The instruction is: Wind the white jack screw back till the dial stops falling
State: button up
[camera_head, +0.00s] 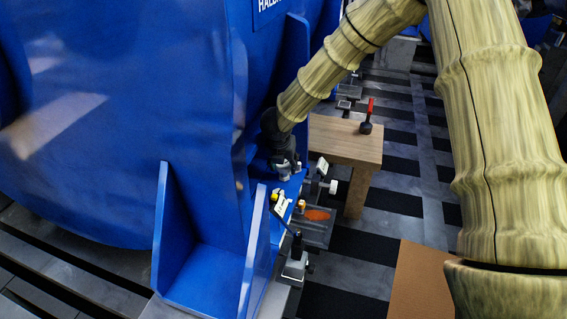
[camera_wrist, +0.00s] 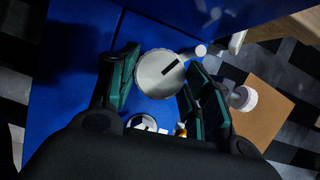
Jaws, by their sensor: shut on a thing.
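My gripper (camera_head: 283,160) points down at the blue motor foot. In the wrist view its green-padded fingers (camera_wrist: 163,85) are shut on a round pale-grey cap (camera_wrist: 158,74) with a black bar mark on top. The cap's lower part shows under my fingers in the head view (camera_head: 284,173). A white knob, seemingly the white jack screw (camera_head: 332,187), sticks out sideways at the foot's right edge; it also shows in the wrist view (camera_wrist: 242,98), outside my right finger. A small pale dial (camera_head: 282,206) stands nearer the front; in the wrist view (camera_wrist: 143,123) it is partly hidden and unreadable.
The big blue motor housing (camera_head: 110,110) fills the left. A blue gusset (camera_head: 170,225) rises in front. A wooden table (camera_head: 345,140) with a red-handled tool (camera_head: 367,117) stands behind right. A dark upright fitting (camera_head: 296,255) and an orange patch (camera_head: 317,214) lie nearer. A brown board (camera_head: 425,285) lies right.

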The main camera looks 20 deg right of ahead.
jog(key=shift+r, duration=0.1)
jog(key=n+p, duration=0.2)
jog(key=n+y+p, duration=0.1)
jog(key=p, duration=0.2)
jog(key=shift+s+d+r+n+t, duration=0.1)
jog(key=shift+d+r+n+t, duration=0.05)
jog(key=shift+n+t, duration=0.2)
jog(key=n+y+p, duration=0.1)
jog(key=n+p, duration=0.3)
jog(key=p, duration=0.2)
jog(key=shift+d+y, duration=0.15)
jog(key=shift+y, duration=0.25)
jog(key=n+y+p, duration=0.1)
jog(key=n+p, duration=0.1)
jog(key=p, duration=0.4)
jog(key=n+g+y+p, duration=0.1)
jog(key=n+p, duration=0.2)
jog(key=p, duration=0.3)
jog(key=shift+d+r+p, duration=0.1)
jog(key=shift+d+p, duration=0.05)
jog(key=shift+p, duration=0.15)
jog(key=n+p, duration=0.1)
jog(key=p, duration=0.2)
jog(key=n+p, duration=0.1)
jog(key=p, duration=0.1)
jog(key=shift+w+d+f+n+g+y, duration=0.1)
jog(key=shift+w+f+n+g+y, duration=0.15)
jog(key=shift+n+y, duration=0.1)
jog(key=shift+f+p, duration=0.1)
jog(key=shift+p, duration=0.4)
